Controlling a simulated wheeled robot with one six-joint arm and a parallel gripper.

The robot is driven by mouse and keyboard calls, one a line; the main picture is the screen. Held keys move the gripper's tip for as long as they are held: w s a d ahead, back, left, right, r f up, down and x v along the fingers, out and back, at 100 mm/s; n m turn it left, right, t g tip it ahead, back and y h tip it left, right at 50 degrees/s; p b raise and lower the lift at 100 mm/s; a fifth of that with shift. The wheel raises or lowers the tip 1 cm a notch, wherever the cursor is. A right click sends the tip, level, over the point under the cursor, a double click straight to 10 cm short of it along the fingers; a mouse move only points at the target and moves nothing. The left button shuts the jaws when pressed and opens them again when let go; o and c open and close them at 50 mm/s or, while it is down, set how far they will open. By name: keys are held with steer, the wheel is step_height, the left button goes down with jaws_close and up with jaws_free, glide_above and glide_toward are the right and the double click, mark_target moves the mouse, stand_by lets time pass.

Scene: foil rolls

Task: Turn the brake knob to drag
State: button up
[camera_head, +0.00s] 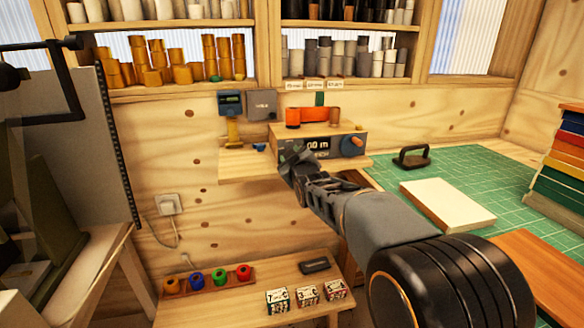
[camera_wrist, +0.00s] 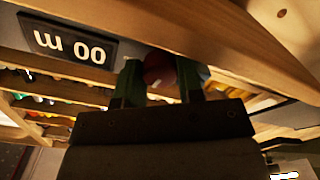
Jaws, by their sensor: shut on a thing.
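The winding device has a dark front panel with a display (camera_head: 317,145) reading "00 m". The display shows upside down in the wrist view (camera_wrist: 70,48). My gripper (camera_head: 292,158) is at the device's front, left of the display. In the wrist view my gripper (camera_wrist: 160,80) has its two fingers on either side of a rounded reddish knob (camera_wrist: 160,68), apparently the brake knob, and is shut on it. My gripper hides this knob in the head view. Its pointer and any markings cannot be read.
An orange roll (camera_head: 320,114) lies on top of the device. A wooden shelf (camera_head: 245,172) extends left. The green mat (camera_head: 470,165) holds a pale block (camera_head: 446,205) and a black handled tool (camera_head: 413,157).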

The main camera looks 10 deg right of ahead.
steer(key=shift+n+b, duration=0.5)
steer(key=shift+n, duration=0.1)
steer(key=o, duration=0.9)
steer(key=shift+f, duration=0.1)
